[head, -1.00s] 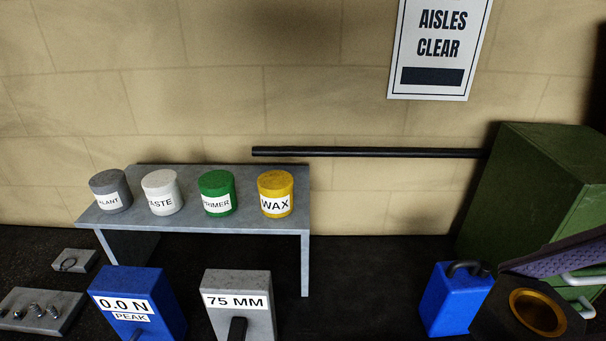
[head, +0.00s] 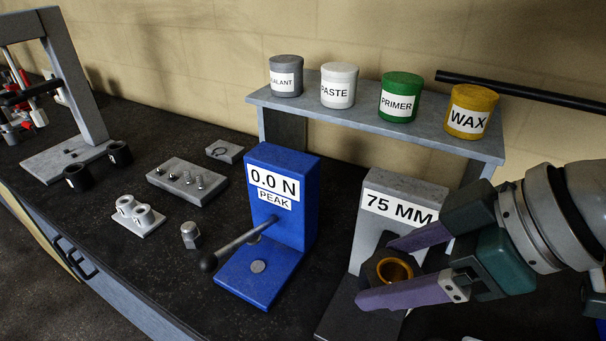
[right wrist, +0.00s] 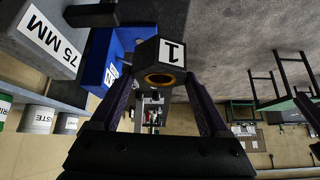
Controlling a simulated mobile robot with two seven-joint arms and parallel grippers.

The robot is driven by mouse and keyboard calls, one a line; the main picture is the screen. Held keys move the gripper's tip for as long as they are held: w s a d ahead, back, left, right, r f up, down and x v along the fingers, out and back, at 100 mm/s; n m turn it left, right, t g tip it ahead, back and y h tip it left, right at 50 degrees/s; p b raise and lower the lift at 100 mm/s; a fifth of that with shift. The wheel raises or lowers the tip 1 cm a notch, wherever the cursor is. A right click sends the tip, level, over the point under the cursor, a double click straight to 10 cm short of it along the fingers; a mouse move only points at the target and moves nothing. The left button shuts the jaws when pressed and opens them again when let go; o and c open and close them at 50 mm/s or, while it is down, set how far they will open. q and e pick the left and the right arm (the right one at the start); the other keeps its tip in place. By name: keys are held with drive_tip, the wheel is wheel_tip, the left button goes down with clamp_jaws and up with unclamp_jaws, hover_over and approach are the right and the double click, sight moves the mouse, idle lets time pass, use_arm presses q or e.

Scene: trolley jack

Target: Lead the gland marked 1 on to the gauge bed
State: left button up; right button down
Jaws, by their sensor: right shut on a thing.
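The gland marked 1 is a dark hexagonal piece with a brass-lined bore (head: 396,270). My right gripper (head: 380,272) is shut on it, with one purple finger on each side. Its white label "1" shows in the right wrist view (right wrist: 172,51). The gauge is a grey block marked 75 MM (head: 395,202) with a dark flat bed (head: 338,318) at its foot. In the head view the gland is in front of the gauge's upright and appears above the bed; the gap cannot be told. The gland and gripper hide part of the gauge.
A blue force tester (head: 290,200) with a lever stands just left of the gauge. A grey shelf (head: 330,110) with several pots stands behind. A hex fitting (head: 190,235), a pair of white rings and a pin block lie further left.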

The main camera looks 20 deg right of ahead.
drive_tip(key=shift+m+t+h, duration=0.4)
drive_tip(key=shift+m+h, duration=0.1)
drive_tip(key=shift+m, duration=0.2)
drive_tip(key=f+b, duration=0.4)
drive_tip(key=f, duration=0.3)
drive_tip(key=a+f+b, duration=0.1)
drive_tip(key=f+b, duration=0.4)
drive_tip(key=f, duration=0.3)
drive_tip(key=f+b, duration=0.4)
drive_tip(key=f, duration=0.4)
drive_tip(key=shift+s+a, duration=0.15)
drive_tip(key=shift+a, duration=0.2)
drive_tip(key=shift+a+f+b, duration=0.15)
drive_tip(key=shift+f+b, duration=0.25)
drive_tip(key=shift+f, duration=0.05)
drive_tip(key=shift+r, duration=0.1)
